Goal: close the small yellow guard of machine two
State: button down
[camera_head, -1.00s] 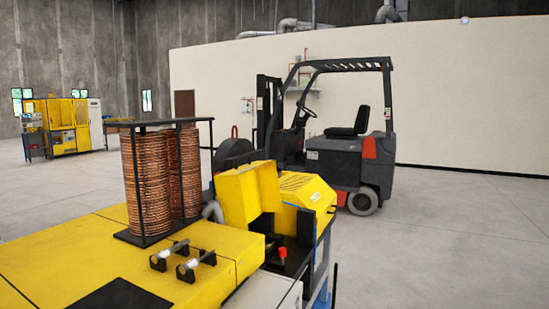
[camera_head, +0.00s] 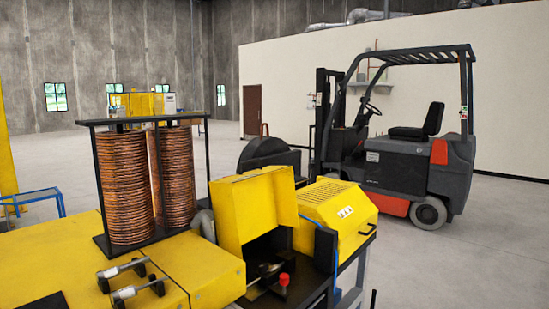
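A yellow machine (camera_head: 80,258) fills the lower left of the head view. A small yellow guard (camera_head: 254,205) stands raised on its right end, with an open dark recess (camera_head: 266,262) in front of it. A red knob (camera_head: 284,280) sits at the front of this recess. To the guard's right is a yellow slotted cover with a front handle (camera_head: 338,208). I cannot read which machine number this is. My gripper is not in view.
A black rack with copper coils (camera_head: 150,185) stands on the machine. Two grey cylindrical fittings (camera_head: 130,281) lie in front of it. A forklift (camera_head: 405,160) is parked behind at the right. Another yellow machine (camera_head: 143,104) is far back. The floor at right is clear.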

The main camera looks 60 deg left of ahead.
aim_at(247, 206)
jog(key=i, duration=2.45)
jog(key=u, duration=3.65)
